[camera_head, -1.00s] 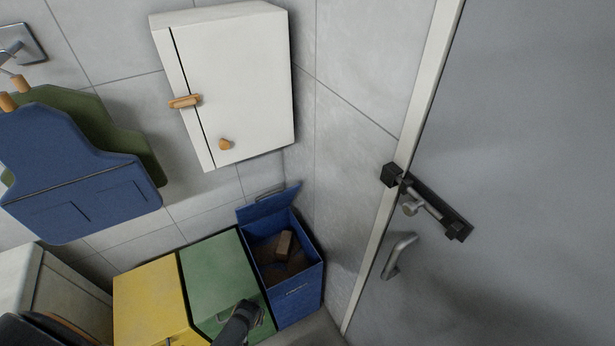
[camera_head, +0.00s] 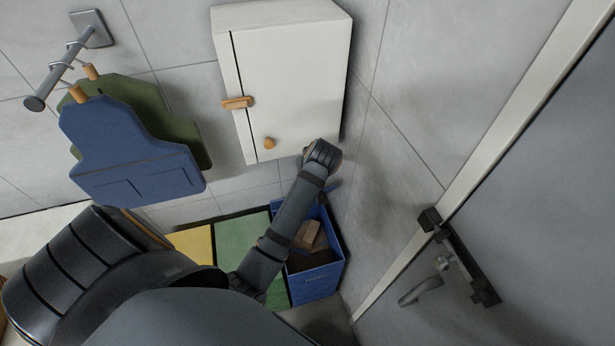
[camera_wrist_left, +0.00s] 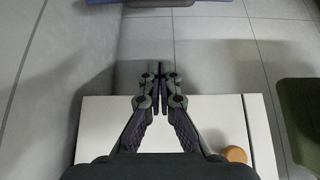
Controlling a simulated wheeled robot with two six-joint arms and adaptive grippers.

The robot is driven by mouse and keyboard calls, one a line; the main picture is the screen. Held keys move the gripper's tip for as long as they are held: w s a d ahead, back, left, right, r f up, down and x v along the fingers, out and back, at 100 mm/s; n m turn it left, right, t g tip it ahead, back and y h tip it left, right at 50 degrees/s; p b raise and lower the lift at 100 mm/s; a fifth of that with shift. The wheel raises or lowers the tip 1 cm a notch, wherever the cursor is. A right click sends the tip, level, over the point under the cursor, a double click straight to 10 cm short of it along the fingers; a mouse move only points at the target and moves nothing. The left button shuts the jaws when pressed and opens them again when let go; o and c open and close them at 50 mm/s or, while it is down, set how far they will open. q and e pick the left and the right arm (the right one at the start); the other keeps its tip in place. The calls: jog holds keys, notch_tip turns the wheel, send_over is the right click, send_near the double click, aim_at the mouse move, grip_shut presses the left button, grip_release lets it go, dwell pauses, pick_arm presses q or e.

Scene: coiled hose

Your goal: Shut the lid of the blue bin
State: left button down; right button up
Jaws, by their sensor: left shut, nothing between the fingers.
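The blue bin (camera_head: 318,284) stands at the right end of the bin row in the head view, open at the top. Brown boxes (camera_head: 312,235) show inside it. A blue edge at the top of the left wrist view is probably this lid (camera_wrist_left: 160,3). My left gripper (camera_wrist_left: 160,70) is shut and empty, in front of the wall by the white cabinet. Its fingers are not clear in the head view. My right gripper is in neither view.
The white cabinet (camera_head: 290,75) hangs above the bins. A green bin (camera_head: 243,240) and a yellow bin (camera_head: 192,243) stand left of the blue one. Aprons (camera_head: 135,160) hang at left. A grey door (camera_head: 540,200) with a handle is at right.

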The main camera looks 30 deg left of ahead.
pick_arm(q)
jog(key=p+x, duration=0.2)
jog(key=x, duration=0.8)
jog(key=s+d+p, duration=0.1)
jog(key=s+d, duration=0.1)
jog(key=d, duration=0.1)
jog(key=shift+s+d+f+p, duration=0.1)
jog(key=shift+s+f+p, duration=0.3)
jog(key=shift+w+f, duration=0.1)
jog(key=shift+f, duration=0.1)
